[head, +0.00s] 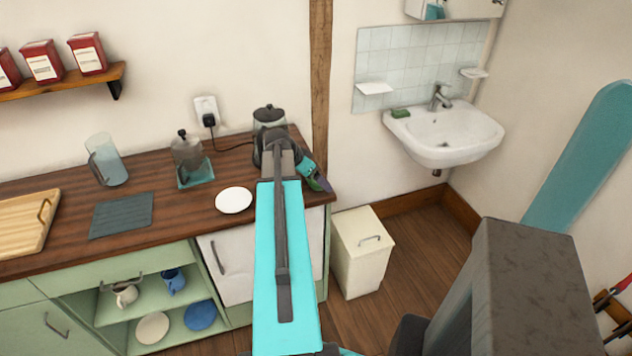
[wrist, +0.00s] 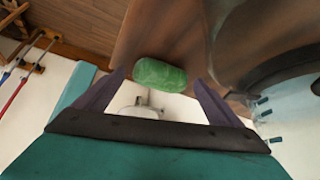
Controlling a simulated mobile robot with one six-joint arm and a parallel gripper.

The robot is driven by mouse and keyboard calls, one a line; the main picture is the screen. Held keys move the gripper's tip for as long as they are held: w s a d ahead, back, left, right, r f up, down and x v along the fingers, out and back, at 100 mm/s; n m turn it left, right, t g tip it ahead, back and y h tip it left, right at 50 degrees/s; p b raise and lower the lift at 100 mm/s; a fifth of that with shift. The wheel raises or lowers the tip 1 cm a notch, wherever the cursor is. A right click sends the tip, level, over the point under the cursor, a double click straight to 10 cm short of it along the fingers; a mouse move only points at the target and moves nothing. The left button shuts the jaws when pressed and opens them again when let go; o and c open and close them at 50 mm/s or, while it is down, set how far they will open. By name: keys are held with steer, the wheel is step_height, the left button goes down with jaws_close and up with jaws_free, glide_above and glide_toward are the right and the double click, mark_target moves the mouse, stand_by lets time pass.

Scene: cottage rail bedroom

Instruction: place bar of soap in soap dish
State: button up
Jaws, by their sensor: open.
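A green bar of soap (wrist: 160,74) lies on the dark wooden counter near its edge in the wrist view. My gripper (wrist: 160,80) is open, with one finger on either side of the soap and a gap to each. In the head view my gripper (head: 318,180) is at the counter's right end beside the kettle, and a sliver of green shows there. A small white dish (head: 473,73) is on the wall above the sink's right side, and a white ledge (head: 375,88) is on the tiles at left. I cannot tell which is the soap dish.
A dark kettle (head: 268,125) stands close behind my gripper. A white saucer (head: 234,200) lies on the counter. The sink (head: 445,130) has a green block (head: 400,112) on its left corner. A cream bin (head: 362,255) stands on the floor between counter and sink.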

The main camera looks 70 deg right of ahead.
steer(key=c, duration=1.3)
steer(key=shift+o, duration=0.2)
steer(key=shift+r, duration=0.1)
step_height(320, 180, up, 10)
steer(key=b, duration=0.2)
steer(key=shift+b, duration=0.4)
